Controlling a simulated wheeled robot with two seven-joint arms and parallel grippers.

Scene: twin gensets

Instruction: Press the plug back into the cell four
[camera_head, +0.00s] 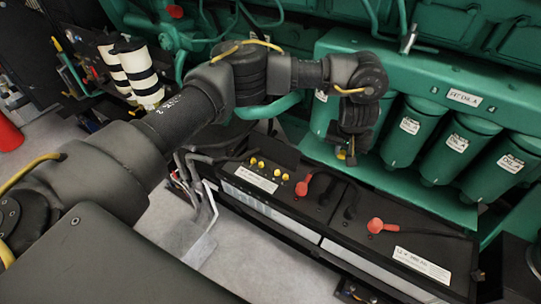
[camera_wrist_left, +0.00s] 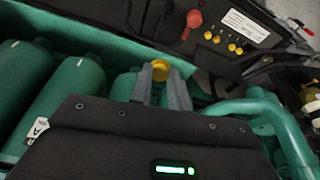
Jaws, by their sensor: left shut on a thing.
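My left gripper (camera_wrist_left: 162,80) is shut on a yellow plug (camera_wrist_left: 160,70), which shows between the fingertips in the wrist view. In the head view the left gripper (camera_head: 346,155) points down beside the green filters, and a bit of the yellow plug (camera_head: 341,155) shows at its tip. The left black battery (camera_head: 231,175) lies to the left of and below the gripper, with several yellow plugs (camera_head: 260,165) in its top. Those seated plugs (camera_wrist_left: 231,47) also show in the wrist view, apart from the held one. The open hole of cell four cannot be made out. My right gripper is not in view.
Green oil filters (camera_head: 406,130) stand close to the gripper on the right. A green pipe (camera_wrist_left: 240,107) runs beside it in the wrist view. A red-capped terminal (camera_head: 302,187) and cables rise from the left battery. A second battery (camera_head: 345,230) adjoins it.

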